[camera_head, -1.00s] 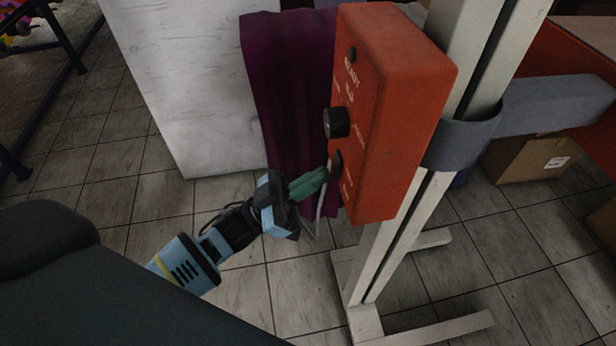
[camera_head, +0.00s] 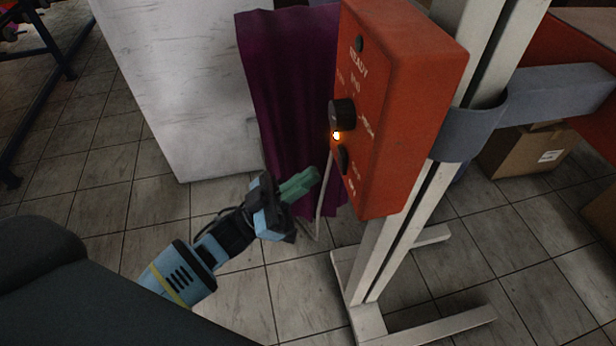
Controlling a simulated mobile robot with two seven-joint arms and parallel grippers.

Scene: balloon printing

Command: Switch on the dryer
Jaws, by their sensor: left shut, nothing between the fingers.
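The red-orange dryer control box (camera_head: 410,115) is fixed to a pale metal post. Its face has a "READY" label with a dark indicator at the top, a black round knob (camera_head: 342,113), a glowing orange light (camera_head: 337,136) and a black switch (camera_head: 342,159) below it. My left gripper (camera_head: 312,176) has green fingers, shut and empty, just left of the switch with a small gap. It points up and right at the box. My right gripper is not in view.
The pale post (camera_head: 400,225) stands on floor-level feet. A purple cloth (camera_head: 290,95) hangs behind my gripper beside a white panel (camera_head: 180,90). A grey bracket (camera_head: 550,102) runs right from the post, above a cardboard box (camera_head: 525,152). Tiled floor is open at lower middle.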

